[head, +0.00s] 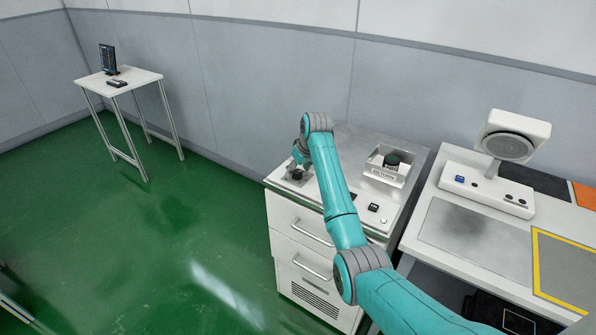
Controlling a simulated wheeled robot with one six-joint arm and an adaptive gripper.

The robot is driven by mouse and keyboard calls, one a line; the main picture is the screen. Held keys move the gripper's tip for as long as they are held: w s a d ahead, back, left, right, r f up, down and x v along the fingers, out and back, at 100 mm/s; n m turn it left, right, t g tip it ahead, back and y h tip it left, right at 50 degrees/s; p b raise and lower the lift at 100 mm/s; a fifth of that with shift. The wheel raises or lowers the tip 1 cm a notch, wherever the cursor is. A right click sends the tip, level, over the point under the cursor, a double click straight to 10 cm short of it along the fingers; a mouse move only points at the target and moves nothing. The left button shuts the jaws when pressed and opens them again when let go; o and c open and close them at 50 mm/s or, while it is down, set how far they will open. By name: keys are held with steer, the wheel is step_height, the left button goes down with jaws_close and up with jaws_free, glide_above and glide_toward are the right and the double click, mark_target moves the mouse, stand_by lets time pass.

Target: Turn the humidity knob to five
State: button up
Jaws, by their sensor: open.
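My teal arm reaches over a white cabinet, and my gripper (298,166) points down at the cabinet top's left side, open and small in view. A dark round knob-like part (297,176) sits on a pale plate directly below or between the fingers. I cannot tell whether they touch it. No scale or numbers can be read there, so its setting is not visible. My arm hides part of the cabinet top.
The cabinet (285,215) has drawers with bar handles. A tray marked RETURN (384,174) holds a dark round object (392,160). A small black switch panel (373,208) lies in front. A workbench (440,225) with a lamp-like device (510,140) stands right; a side table (140,78) stands far left. Green floor is open at left.

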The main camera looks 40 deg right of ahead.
steer(key=shift+w+f, duration=0.15)
steer(key=shift+f, duration=0.25)
steer(key=c, duration=1.1)
steer(key=shift+c, duration=0.2)
